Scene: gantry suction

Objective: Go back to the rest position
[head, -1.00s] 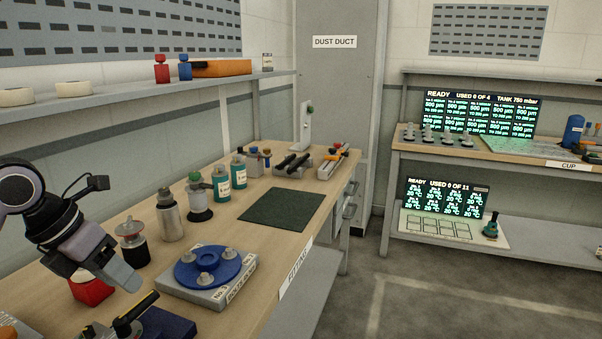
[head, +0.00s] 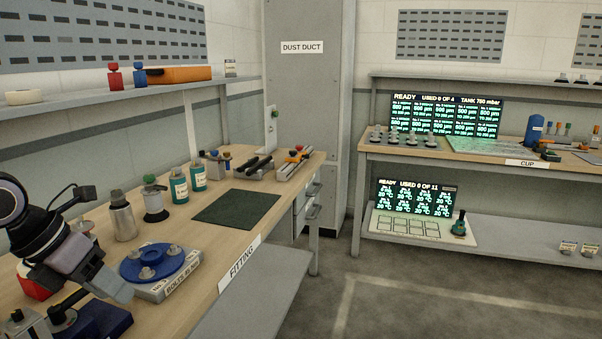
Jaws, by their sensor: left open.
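My left gripper (head: 95,277) comes in from the left over the near end of the fitting bench (head: 180,225). Its jaws are open and I see nothing held in them. It hangs just left of the blue disc (head: 160,262) with grey knobs, which sits on a grey boxed plate (head: 178,283). A red block (head: 32,285) is partly hidden behind the gripper. My right gripper is not in view.
A metal bottle (head: 123,217), teal bottles (head: 179,187) and a dark green mat (head: 237,207) are on the bench. A dark blue block (head: 105,322) lies close below the gripper. The cup bench (head: 455,155) stands at the right. Open floor (head: 440,295) lies between.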

